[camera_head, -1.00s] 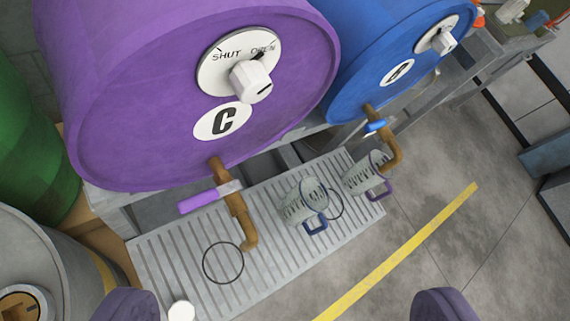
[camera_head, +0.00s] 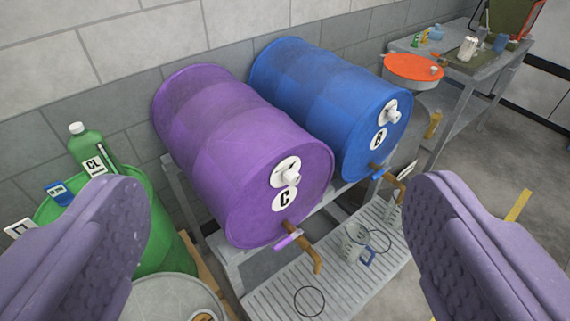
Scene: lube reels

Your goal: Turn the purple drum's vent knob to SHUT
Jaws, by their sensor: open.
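The purple drum (camera_head: 220,150) lies on its side on a grey rack, with its round end toward me and a "C" label on it. Its white vent knob (camera_head: 291,177) sits on a white round plate above the label. The plate's lettering and the knob's pointing are too small to read now. My gripper (camera_head: 275,235) is open and empty, its two purple padded fingers at the left and right of the view. The drum's end and knob show between the fingers, farther off, and nothing touches the knob.
A blue drum (camera_head: 320,95) marked "B" lies to the right. Below are brass taps, a slatted drip tray (camera_head: 345,288) and clear measuring jugs. A green drum (camera_head: 165,235) with a bottle on it stands at left. A workbench (camera_head: 470,62) stands at back right.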

